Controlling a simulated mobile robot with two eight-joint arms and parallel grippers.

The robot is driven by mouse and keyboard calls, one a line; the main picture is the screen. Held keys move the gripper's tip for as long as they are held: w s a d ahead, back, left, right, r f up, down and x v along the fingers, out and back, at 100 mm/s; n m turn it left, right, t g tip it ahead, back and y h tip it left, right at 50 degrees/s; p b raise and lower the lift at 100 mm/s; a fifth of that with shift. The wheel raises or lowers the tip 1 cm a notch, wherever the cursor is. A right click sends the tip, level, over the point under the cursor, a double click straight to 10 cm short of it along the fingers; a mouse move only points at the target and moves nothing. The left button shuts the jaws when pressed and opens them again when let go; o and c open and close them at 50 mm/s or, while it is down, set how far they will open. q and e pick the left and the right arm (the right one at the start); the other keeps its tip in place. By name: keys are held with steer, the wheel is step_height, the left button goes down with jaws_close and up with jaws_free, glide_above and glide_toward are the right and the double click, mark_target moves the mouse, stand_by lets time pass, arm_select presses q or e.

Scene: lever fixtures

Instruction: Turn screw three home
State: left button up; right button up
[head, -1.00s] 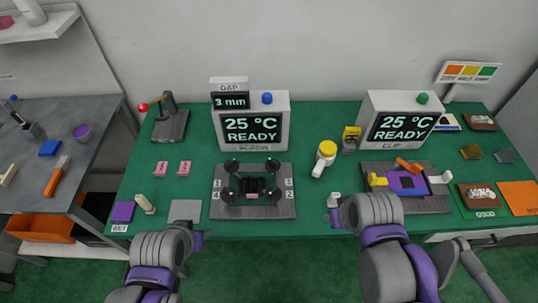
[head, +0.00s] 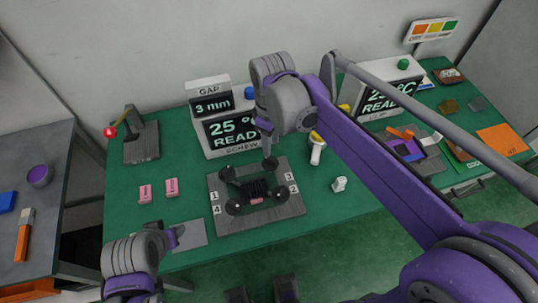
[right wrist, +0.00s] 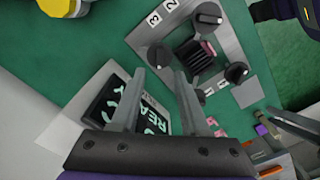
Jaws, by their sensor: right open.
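The screw fixture is a grey plate (head: 232,224) with a dark knob near each corner around a black finned block (head: 257,189). Screw three (head: 271,163) is the back right knob, by the label 3; in the right wrist view it (right wrist: 159,55) lies just beyond my fingertips. My right gripper (head: 268,143) is over that knob, pointing down; its two fingers (right wrist: 160,76) are apart with nothing between them. Contact with the knob cannot be told. My left gripper (head: 177,236) is low at the front left; its finger gap is not clear.
The screw monitor (head: 232,133) reads 25 °C READY, with a GAP display (head: 212,106) of 3 mm, close behind the fixture. Pink blocks (head: 158,190) and a red-tipped lever (head: 140,140) stand left. A yellow-capped tool (head: 317,149) and small white piece (head: 340,184) stand right.

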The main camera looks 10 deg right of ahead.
mark_target(270, 159)
step_height(270, 159, down, 8)
steer(key=shift+w+a+r, duration=0.1)
steer(key=shift+r, duration=0.15)
jaws_close()
stand_by(0.3)
